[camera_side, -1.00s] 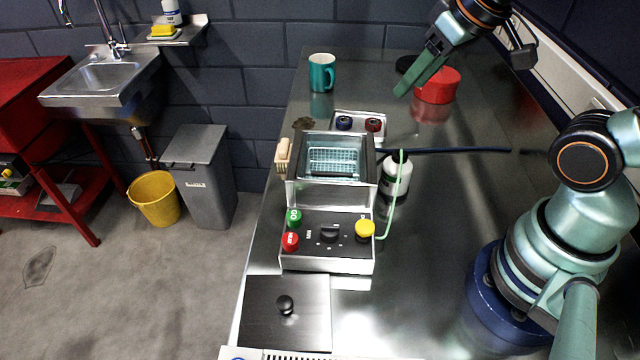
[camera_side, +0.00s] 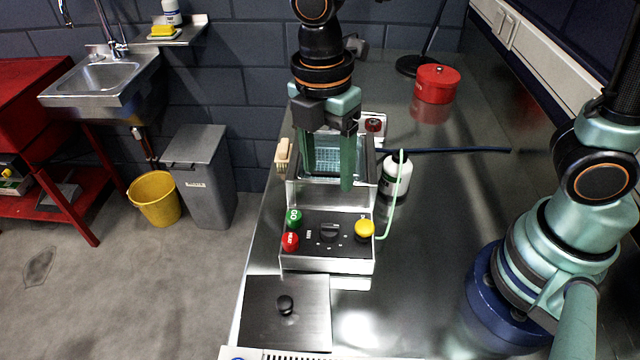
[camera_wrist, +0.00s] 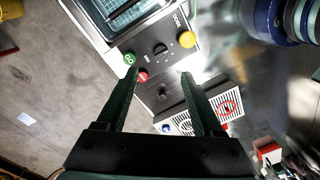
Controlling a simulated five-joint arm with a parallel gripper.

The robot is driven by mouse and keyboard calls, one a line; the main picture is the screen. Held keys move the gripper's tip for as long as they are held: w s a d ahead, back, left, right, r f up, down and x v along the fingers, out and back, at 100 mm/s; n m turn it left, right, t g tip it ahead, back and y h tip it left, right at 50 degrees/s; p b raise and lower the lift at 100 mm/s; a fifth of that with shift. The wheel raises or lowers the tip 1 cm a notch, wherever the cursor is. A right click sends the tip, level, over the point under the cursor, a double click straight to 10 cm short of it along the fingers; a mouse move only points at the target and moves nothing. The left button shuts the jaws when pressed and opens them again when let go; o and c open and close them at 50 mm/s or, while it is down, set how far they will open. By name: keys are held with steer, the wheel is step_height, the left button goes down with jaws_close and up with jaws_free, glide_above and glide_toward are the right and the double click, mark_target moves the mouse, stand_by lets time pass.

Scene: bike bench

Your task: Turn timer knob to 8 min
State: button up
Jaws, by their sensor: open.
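The black timer knob (camera_side: 329,232) sits in the middle of the dark control panel (camera_side: 318,252) on the front of the metal bath unit. A green button (camera_side: 294,216) and a red button (camera_side: 290,241) are to its left, and a yellow button (camera_side: 364,230) is to its right. The knob also shows in the wrist view (camera_wrist: 160,49). My gripper (camera_side: 329,182) is open and empty, pointing down above the bath basin, behind and higher than the knob. In the wrist view its two fingers (camera_wrist: 158,78) stand wide apart. The knob's dial marks are too small to read.
A flat metal lid (camera_side: 262,312) with a black knob lies in front of the unit. A white bottle (camera_side: 397,176) with a green tube stands right of it. A red pot (camera_side: 437,84) is at the back right. The bench to the right is mostly clear.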

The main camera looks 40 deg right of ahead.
mark_target(329, 225)
steer(key=f, duration=0.8)
steer(key=s+f, duration=0.1)
steer(key=f, duration=0.3)
steer(key=shift+f, duration=0.1)
jaws_close()
